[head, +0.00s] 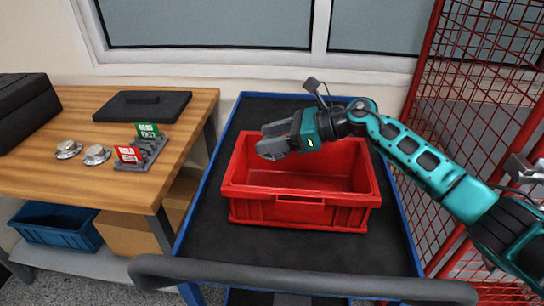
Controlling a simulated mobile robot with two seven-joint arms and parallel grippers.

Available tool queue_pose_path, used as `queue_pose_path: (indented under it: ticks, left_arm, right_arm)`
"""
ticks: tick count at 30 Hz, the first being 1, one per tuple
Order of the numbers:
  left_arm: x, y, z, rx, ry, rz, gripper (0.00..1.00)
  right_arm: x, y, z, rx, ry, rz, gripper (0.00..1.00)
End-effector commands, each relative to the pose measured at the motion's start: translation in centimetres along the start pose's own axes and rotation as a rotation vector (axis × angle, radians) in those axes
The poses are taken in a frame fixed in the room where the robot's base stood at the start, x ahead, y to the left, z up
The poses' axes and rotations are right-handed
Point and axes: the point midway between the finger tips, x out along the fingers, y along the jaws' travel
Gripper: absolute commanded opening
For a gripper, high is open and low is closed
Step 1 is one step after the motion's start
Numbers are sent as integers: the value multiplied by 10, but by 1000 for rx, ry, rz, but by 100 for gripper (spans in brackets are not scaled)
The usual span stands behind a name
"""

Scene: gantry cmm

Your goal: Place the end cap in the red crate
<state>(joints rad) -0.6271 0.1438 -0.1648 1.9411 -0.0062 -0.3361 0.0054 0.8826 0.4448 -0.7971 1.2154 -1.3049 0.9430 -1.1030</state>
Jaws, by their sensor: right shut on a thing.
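The red crate (300,212) stands upright on the dark top of a blue-edged cart, and its visible inside looks empty. My right gripper (268,148) is over the crate's back left part, above its floor, with the arm reaching in from the right. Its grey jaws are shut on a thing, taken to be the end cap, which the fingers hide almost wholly. Two round silvery flanged parts (68,149) (96,154) lie on the wooden table at the left. My left gripper is out of view.
The wooden table (60,185) also carries a black case (25,108), a dark flat plate (142,106) and a small stand with red and green cards (140,152). The cart (225,250) has a grey handle in front. A red mesh fence (480,90) stands at the right.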

Motion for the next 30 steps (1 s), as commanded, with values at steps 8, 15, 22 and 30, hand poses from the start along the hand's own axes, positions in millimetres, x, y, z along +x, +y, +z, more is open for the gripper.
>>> queue_pose_path:
  ticks: [8, 15, 22, 30]
  left_arm:
    - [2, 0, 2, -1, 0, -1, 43]
    - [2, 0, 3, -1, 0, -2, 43]
    - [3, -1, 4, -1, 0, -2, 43]
    - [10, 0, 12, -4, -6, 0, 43]
  right_arm:
    - [12, 0, -28, 2, -2, 0, 19]
    - [19, 0, -47, -2, -3, -1, 19]
    - [19, 0, -48, -2, -2, -1, 19]
    - [22, 0, -56, -3, -2, -1, 19]
